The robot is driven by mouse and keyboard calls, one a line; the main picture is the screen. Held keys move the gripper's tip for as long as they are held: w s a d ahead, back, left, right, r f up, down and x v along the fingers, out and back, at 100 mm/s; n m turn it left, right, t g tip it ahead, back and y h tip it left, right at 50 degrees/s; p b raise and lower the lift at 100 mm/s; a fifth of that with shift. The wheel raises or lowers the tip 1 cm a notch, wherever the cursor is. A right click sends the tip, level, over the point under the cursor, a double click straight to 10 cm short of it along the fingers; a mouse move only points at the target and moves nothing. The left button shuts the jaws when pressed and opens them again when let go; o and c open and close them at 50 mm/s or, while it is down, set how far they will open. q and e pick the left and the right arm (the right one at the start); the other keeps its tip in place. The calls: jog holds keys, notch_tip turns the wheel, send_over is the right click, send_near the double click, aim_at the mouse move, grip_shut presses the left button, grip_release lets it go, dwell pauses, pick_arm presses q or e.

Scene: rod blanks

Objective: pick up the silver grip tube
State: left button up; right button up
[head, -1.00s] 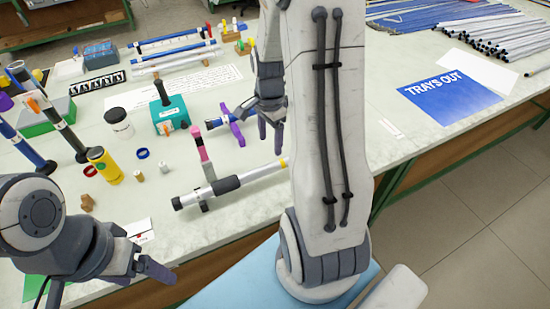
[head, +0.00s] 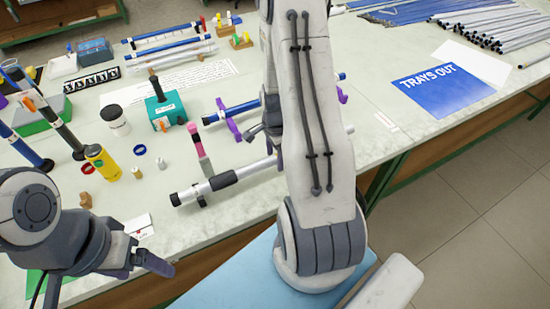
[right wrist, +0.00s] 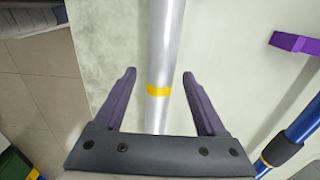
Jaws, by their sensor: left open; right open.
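The silver grip tube (head: 245,171) lies on the table, its left part propped on a small support. It has a black sleeve and a black left end; my right arm hides part of its right side. My right gripper is partly hidden by my own arm in the head view. In the right wrist view my right gripper (right wrist: 158,73) is open, with one finger on each side of the silver tube (right wrist: 163,45), near its yellow band; neither finger visibly touches it. My left gripper (head: 150,262) is open and empty at the table's front left.
A blue tube (head: 238,109) on purple supports lies behind the silver tube. A pink-topped upright piece (head: 197,141) stands just behind it. A teal block (head: 166,111), a yellow cylinder (head: 101,162) and small parts stand left. A blue "TRAYS OUT" sheet (head: 436,87) lies right.

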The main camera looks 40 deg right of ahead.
jog(key=shift+f, duration=0.2)
grip_shut()
jog(key=shift+r, duration=0.15)
